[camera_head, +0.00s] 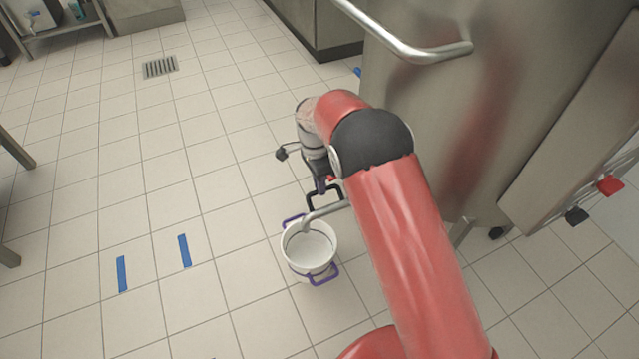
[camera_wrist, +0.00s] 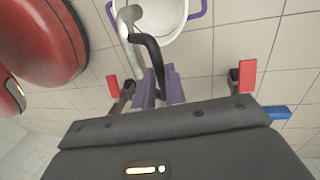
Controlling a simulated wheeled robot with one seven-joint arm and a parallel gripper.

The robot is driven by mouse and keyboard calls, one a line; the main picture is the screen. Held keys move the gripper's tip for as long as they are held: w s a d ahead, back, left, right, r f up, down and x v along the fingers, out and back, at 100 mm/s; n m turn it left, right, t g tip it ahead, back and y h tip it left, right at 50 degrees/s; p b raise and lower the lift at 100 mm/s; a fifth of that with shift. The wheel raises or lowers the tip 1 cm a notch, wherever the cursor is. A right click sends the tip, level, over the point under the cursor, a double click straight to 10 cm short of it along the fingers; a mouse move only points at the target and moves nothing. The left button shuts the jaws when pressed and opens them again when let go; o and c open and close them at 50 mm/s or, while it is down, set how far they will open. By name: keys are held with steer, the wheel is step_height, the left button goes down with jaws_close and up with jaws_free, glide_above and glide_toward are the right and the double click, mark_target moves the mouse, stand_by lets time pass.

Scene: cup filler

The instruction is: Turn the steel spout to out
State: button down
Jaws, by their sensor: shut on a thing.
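The steel spout (camera_head: 327,210) runs out from beside the steel cabinet, and its bent-down end shows over the white bucket (camera_head: 311,258) with purple handles. In the wrist view the spout (camera_wrist: 130,14) shows at the top left, in front of the bucket (camera_wrist: 166,12). A black bent handle (camera_wrist: 152,48) joins the spout and runs back to my gripper (camera_wrist: 160,84). My gripper's purple fingers are shut on this black handle. In the head view my gripper (camera_head: 321,185) is partly hidden by my wrist, just behind the bucket.
A large steel cabinet (camera_head: 440,120) with a bar handle (camera_head: 405,45) stands close to the right of my arm. Blue tape strips (camera_head: 184,250) mark the floor at left. A floor drain (camera_head: 160,67) lies farther back. The tiled floor left of the bucket is clear.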

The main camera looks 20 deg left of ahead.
steer(key=shift+w, duration=0.15)
steer(key=c, duration=1.5)
jaws_free()
steer(key=shift+o, duration=0.2)
steer(key=v, duration=0.8)
steer(key=shift+p, duration=0.3)
steer(key=shift+f, duration=0.1)
